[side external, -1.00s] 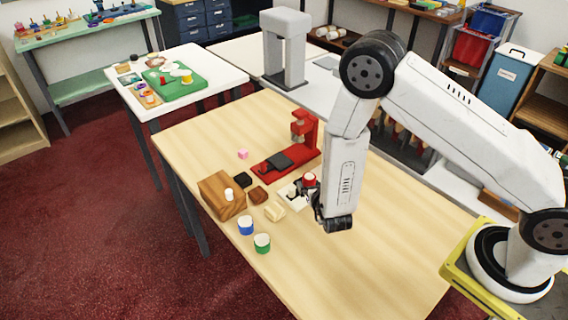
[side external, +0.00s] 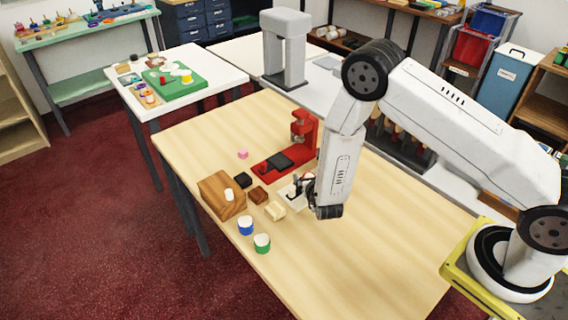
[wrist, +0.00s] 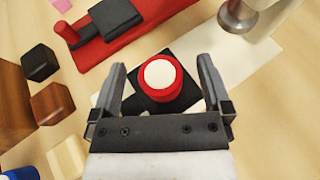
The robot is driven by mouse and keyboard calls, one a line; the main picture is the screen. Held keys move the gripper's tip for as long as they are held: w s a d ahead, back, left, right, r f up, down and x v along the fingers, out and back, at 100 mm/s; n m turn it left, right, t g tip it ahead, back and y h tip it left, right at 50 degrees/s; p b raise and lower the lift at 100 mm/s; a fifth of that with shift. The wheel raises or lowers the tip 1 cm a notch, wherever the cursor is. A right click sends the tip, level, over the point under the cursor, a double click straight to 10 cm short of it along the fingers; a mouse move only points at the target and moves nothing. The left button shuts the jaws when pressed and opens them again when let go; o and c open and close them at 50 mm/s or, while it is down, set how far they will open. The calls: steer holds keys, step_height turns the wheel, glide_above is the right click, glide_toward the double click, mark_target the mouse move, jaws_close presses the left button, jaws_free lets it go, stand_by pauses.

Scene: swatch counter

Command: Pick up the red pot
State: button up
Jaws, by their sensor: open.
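The red pot (wrist: 160,80) has a round white top and stands upright on a black square (wrist: 180,52) in the wrist view. The black square lies on a white plate (wrist: 240,62). My gripper (wrist: 162,70) is open, with one finger on each side of the pot and a visible gap on both sides. Whether the fingertips are level with the pot is hard to tell. In the side view my gripper (side external: 305,190) is low over the white plate and hides the pot.
A red stand (side external: 306,135) with a black block is behind the pot. A wooden block (side external: 222,196), dark cubes (side external: 243,180), a cream block (side external: 275,210), a blue pot (side external: 245,226) and a green pot (side external: 262,243) lie to the left. The table's front right is clear.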

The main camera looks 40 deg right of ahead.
jaws_close()
stand_by(0.4)
steer(key=shift+r, duration=0.15)
step_height(320, 180, up, 10)
stand_by(0.8)
stand_by(0.5)
